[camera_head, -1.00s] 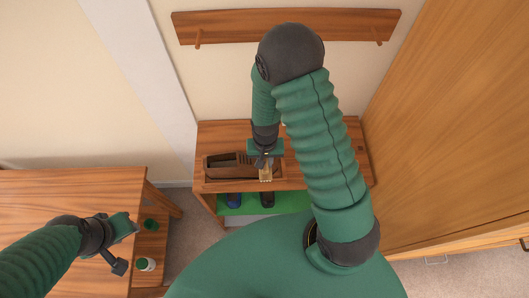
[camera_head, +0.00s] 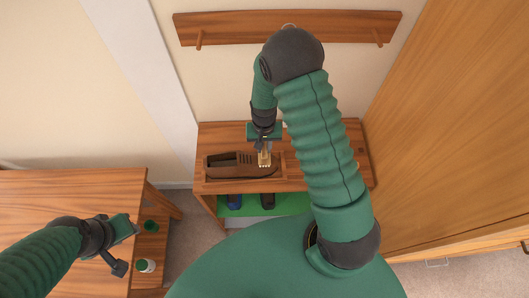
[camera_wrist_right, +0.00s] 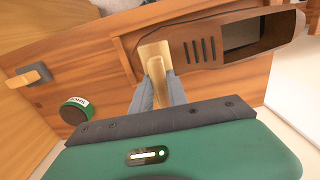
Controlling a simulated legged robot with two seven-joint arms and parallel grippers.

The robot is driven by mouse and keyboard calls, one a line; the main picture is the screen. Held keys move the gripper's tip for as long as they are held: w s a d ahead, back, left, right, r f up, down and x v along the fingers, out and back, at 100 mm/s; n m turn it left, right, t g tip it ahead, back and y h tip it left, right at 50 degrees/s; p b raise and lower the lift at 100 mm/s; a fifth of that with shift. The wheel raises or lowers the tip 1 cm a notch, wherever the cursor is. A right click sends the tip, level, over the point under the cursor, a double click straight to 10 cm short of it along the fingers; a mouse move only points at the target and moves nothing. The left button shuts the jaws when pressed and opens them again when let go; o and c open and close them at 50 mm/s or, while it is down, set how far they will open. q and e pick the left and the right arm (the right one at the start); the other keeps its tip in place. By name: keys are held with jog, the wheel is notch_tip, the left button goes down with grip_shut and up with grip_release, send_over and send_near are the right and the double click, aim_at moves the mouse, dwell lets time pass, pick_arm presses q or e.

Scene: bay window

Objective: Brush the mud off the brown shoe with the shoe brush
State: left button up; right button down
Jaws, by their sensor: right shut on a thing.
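The brown shoe (camera_head: 240,171) lies on its side-to-side length on the wooden bench, toe to the right in the head view. It also shows at the top of the right wrist view (camera_wrist_right: 215,38). No distinct mud patch can be made out. My right gripper (camera_head: 264,146) is shut on the pale wooden shoe brush (camera_head: 264,159). The brush is at the toe end of the shoe in the right wrist view (camera_wrist_right: 155,54); whether it touches cannot be told. My left gripper (camera_head: 128,247) is over the left table, its jaw opening unclear.
The wooden bench (camera_head: 325,180) has a green lower shelf (camera_head: 251,208) with dark shoes. A round green tin (camera_wrist_right: 75,110) is on the bench top. The left table (camera_head: 65,195) has a white, green-topped container (camera_head: 145,265) beside it. A peg rail (camera_head: 285,26) crosses the wall.

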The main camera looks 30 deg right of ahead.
jog(key=shift+w+d, duration=0.1)
jog(key=shift+w, duration=0.05)
notch_tip(320, 180, up, 8)
jog(key=p, duration=0.6)
jog(key=shift+r+p, duration=0.15)
jog(key=shift+p, duration=0.2)
